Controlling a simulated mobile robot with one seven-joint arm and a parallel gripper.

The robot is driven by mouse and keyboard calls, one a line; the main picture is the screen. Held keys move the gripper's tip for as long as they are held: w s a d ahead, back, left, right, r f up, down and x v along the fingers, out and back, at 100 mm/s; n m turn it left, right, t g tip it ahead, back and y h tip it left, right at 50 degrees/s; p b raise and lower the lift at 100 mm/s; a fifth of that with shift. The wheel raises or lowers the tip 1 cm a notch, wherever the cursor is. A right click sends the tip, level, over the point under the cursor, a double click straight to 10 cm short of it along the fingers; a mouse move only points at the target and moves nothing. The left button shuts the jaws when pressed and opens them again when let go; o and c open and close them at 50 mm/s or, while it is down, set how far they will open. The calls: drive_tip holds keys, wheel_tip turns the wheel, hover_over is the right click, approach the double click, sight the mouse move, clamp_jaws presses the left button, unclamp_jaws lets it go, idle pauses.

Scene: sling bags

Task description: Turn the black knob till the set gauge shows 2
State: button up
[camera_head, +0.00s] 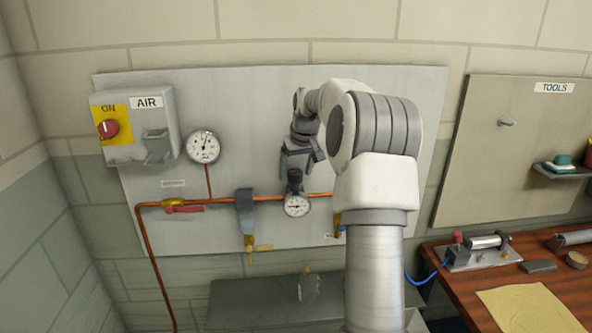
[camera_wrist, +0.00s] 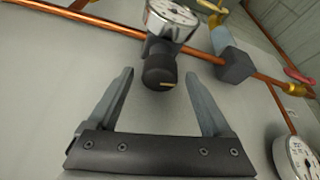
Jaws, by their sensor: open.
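The black knob (camera_head: 295,178) sits on top of the regulator on the pipe, just above the small round set gauge (camera_head: 297,205). In the wrist view the knob (camera_wrist: 160,72) has a yellow mark on its end and the set gauge (camera_wrist: 172,15) is cut off by the top edge. Its needle is too small to read against the numbers. My gripper (camera_head: 302,160) is open and points down just above the knob. In the wrist view its two fingers stand apart, left and right of the knob, with gaps showing; I cannot tell how deep they reach.
A larger gauge (camera_head: 203,146) stands up left of the knob. A copper pipe (camera_head: 220,200) crosses the grey panel, with a red-handled valve (camera_head: 183,208) and a grey-blue filter unit (camera_head: 245,212). An AIR box (camera_head: 135,125) is far left. A wooden bench (camera_head: 480,278) is right.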

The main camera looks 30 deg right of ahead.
clamp_jaws()
drive_tip(key=shift+n+y+p, duration=0.3)
drive_tip(key=shift+n+p, duration=0.15)
drive_tip(key=shift+n, duration=0.35)
unclamp_jaws()
drive_tip(key=v, duration=1.7)
drive_tip(key=shift+r+b, duration=0.3)
drive_tip(key=shift+b, duration=0.05)
